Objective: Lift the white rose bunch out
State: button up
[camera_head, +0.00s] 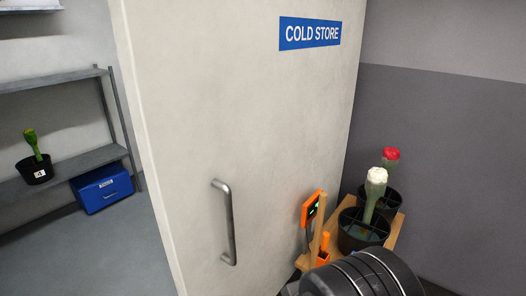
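The white rose bunch (376,178) has a pale white head and a greenish wrapped stem. It stands in a black bucket (352,240) at the right, leaning slightly, with its lower end hidden inside the bucket. A dark rounded part of my arm shows at the bottom edge, in front of the bucket and below it. My gripper's fingers are not in view, so I cannot see where they are relative to the bunch.
A red-topped bunch (390,156) stands in a second black bucket (394,199) behind. A wooden board (393,232) bears the buckets, with an orange device (311,210) beside them. The cold store door (260,130) stands close at left, its handle (228,222) projecting. Shelves (80,163) stand beyond.

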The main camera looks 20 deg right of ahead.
aim_at(376, 181)
jog(key=z, duration=1.45)
jog(key=u, duration=0.45)
jog(key=i+l+u, duration=0.25)
jog(key=i+l, duration=0.15)
jog(key=l, duration=0.2)
jog(key=i+l+u, duration=0.1)
jog(key=l, duration=0.25)
jog(key=i+l+u, duration=0.1)
jog(key=i+l, duration=0.15)
jog(key=i+l+u, duration=0.15)
jog(key=l, duration=0.25)
jog(key=i+l+u, duration=0.1)
jog(key=l, duration=0.3)
jog(key=i+l+z, duration=0.15)
jog(key=i, duration=0.35)
